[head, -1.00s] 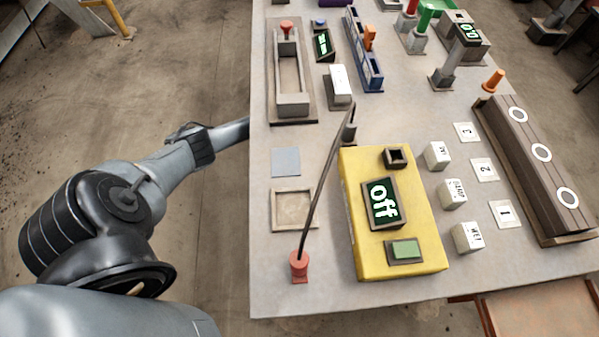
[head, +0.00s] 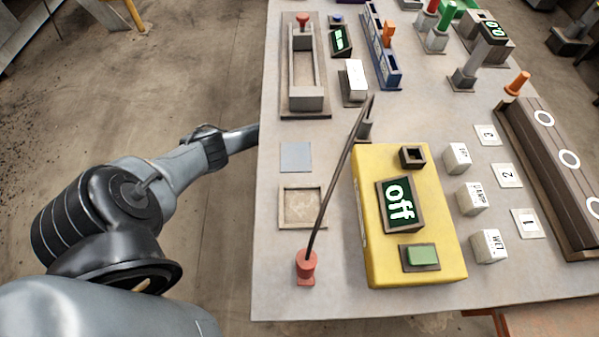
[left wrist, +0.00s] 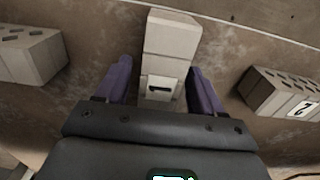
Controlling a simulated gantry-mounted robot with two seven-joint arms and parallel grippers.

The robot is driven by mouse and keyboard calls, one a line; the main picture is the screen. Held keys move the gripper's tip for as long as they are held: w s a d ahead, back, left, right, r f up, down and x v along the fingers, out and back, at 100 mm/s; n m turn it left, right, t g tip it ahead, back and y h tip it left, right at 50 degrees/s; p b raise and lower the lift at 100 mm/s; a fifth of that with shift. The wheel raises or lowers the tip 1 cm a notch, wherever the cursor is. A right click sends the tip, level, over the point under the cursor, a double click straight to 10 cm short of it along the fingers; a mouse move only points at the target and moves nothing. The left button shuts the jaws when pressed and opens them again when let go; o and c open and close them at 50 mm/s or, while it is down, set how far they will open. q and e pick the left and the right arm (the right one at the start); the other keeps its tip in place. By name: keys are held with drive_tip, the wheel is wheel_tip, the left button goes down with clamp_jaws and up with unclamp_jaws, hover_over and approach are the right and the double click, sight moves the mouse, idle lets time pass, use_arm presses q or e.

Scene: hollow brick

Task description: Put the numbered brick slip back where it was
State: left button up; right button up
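In the left wrist view, my left gripper (left wrist: 160,78) has its two purple fingers apart. A pale grey block (left wrist: 172,35) stands between and beyond them. A whitish face with a black mark, perhaps a number seen sideways (left wrist: 162,87), shows on its near end, with gaps to both fingers. A brick with holes (left wrist: 278,93) at the right bears a white slip numbered 2 (left wrist: 303,108). In the head view, slips numbered 1 (head: 528,222), 2 (head: 507,175) and 3 (head: 488,135) lie on the table. My left gripper is hidden there; my right gripper is in neither view.
Another holed brick (left wrist: 32,55) is at the left in the wrist view. The table (head: 270,250) holds a yellow box reading "off" (head: 440,262), a red-based rod (head: 307,268), white labelled cubes (head: 488,246) and a long brown block (head: 545,170).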

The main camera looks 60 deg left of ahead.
use_arm(q)
drive_tip(key=shift+r, duration=0.1)
drive_tip(key=shift+r+p, duration=1.9)
drive_tip(key=shift+r, duration=0.95)
